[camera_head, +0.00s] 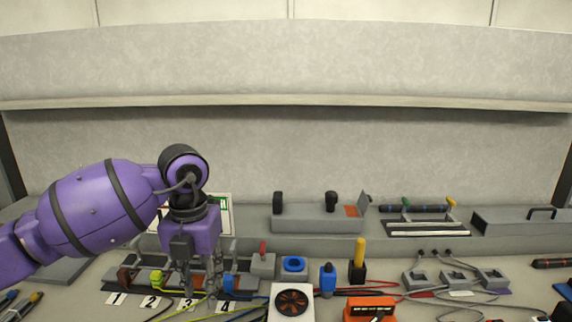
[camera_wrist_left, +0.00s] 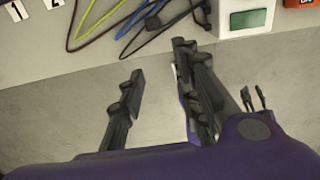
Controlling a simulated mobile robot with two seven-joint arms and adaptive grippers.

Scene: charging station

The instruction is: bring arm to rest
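My left arm (camera_head: 95,208), purple with dark bands, reaches in from the left in the head view. My left gripper (camera_head: 199,293) points down in front of the numbered row of connectors. In the left wrist view, the two dark fingers of the gripper (camera_wrist_left: 160,62) stand apart, with only bare grey surface showing between them. The gripper looks open and empty. My right arm and gripper are not in view.
Number labels (camera_head: 117,299) and colored cables (camera_head: 238,303) lie near the gripper. A white fan box (camera_head: 291,289), a blue-and-black plug (camera_head: 327,279), a yellow-handled tool (camera_head: 360,252) and an orange device (camera_head: 369,308) stand to the right. Grey boxes (camera_head: 317,218) line the back ledge.

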